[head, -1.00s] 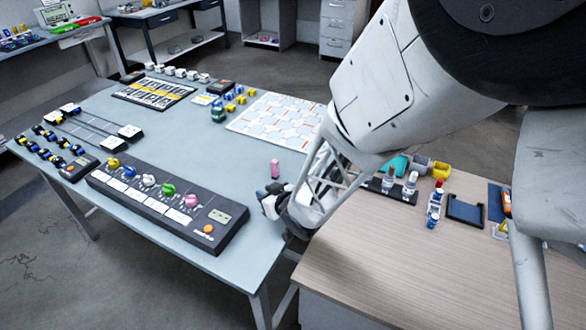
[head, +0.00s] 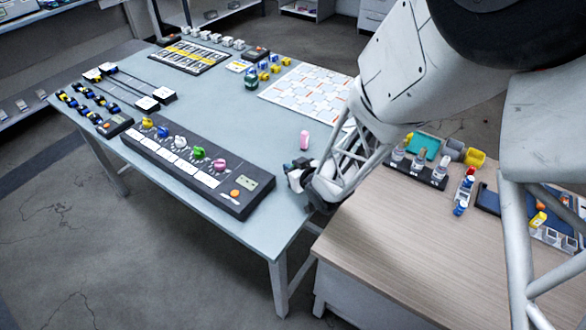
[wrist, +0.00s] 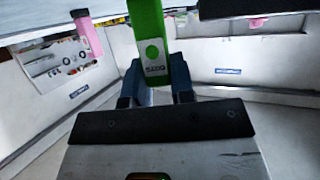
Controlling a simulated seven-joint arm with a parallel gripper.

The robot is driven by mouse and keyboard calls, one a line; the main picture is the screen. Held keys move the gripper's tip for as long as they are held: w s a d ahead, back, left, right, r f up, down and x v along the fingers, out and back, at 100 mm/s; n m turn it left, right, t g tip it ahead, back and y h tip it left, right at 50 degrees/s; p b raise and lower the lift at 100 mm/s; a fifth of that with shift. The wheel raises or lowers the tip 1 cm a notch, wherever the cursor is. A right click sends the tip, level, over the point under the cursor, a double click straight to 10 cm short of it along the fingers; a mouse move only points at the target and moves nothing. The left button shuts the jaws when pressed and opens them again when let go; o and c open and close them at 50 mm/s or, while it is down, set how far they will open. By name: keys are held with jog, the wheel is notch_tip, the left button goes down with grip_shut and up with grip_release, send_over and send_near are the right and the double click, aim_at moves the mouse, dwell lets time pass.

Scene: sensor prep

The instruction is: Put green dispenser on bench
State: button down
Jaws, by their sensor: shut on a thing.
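My gripper (wrist: 155,90) is shut on a green dispenser (wrist: 150,40), a tall bright green body with a white label, standing up between the blue fingers in the wrist view. Its top runs out of the picture. In the head view my gripper (head: 298,178) is near the right edge of the grey-blue bench (head: 255,125); I cannot make out the dispenser there. I cannot tell the height of the dispenser relative to the bench top.
A pink bottle (head: 304,140) stands on the bench close to my gripper. A long black knob panel (head: 245,190) lies along the front edge. A patterned white board (head: 310,95) lies behind. A wooden-topped table (head: 380,235) with small items is at right.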

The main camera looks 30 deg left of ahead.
jog(key=shift+f, duration=0.25)
jog(key=shift+f, duration=0.15)
jog(key=c, duration=1)
grip_release()
jog(key=shift+r, duration=0.2)
jog(key=shift+s+d+r, duration=0.15)
jog(key=shift+d+r, duration=0.05)
jog(key=shift+d, duration=0.25)
jog(key=shift+v, duration=5.5)
jog(key=shift+f, duration=0.1)
